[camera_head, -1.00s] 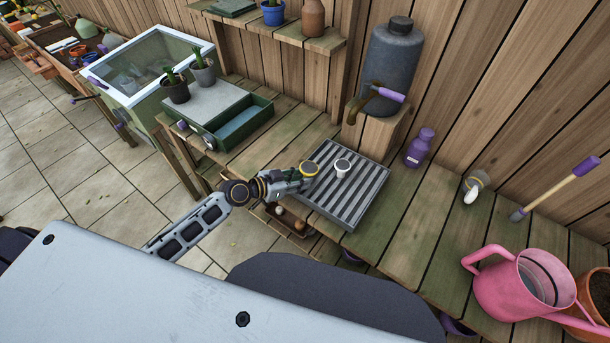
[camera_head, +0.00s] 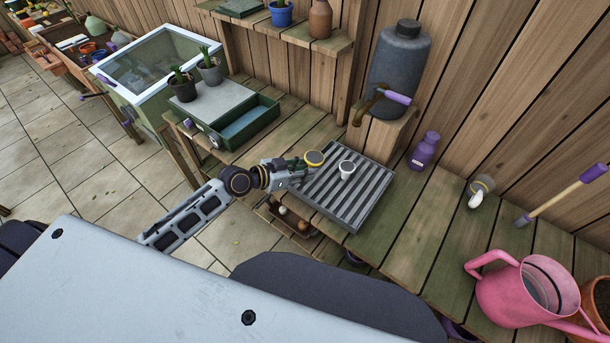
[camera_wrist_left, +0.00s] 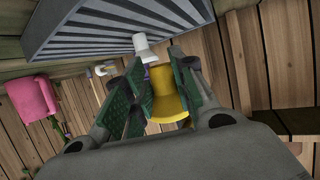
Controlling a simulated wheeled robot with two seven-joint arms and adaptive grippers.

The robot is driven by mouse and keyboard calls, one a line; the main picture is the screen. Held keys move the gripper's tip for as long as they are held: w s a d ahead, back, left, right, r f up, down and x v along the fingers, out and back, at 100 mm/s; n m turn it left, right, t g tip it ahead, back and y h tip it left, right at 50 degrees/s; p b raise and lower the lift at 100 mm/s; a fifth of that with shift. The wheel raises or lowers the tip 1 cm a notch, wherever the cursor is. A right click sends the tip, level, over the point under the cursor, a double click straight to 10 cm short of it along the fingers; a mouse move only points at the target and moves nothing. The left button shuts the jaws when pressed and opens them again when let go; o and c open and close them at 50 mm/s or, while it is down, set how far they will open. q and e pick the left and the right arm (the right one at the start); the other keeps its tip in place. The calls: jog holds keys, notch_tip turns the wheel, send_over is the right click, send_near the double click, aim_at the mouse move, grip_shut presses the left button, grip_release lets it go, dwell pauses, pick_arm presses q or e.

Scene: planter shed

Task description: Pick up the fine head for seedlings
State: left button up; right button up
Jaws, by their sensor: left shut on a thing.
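A yellow watering head (camera_head: 315,157) with a round face is between the fingers of my left gripper (camera_head: 300,167), over the left edge of the slatted grey tray (camera_head: 369,217). In the left wrist view the green-padded fingers of the left gripper (camera_wrist_left: 158,92) are shut on the yellow head (camera_wrist_left: 172,100). A white head (camera_head: 346,169) stands on the tray, apart from the gripper; it also shows in the left wrist view (camera_wrist_left: 142,45). No label shows which head is the fine one. My right gripper is not in view.
A purple bottle (camera_head: 424,152) and a grey tank (camera_head: 397,58) with a tap stand behind the tray. A pink watering can (camera_head: 518,290) is at the right. A green drawer box (camera_head: 240,128) is at the left. Bench boards right of the tray are mostly clear.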

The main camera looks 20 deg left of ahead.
aim_at(308, 159)
pick_arm(q)
jog(key=shift+r, duration=2.3)
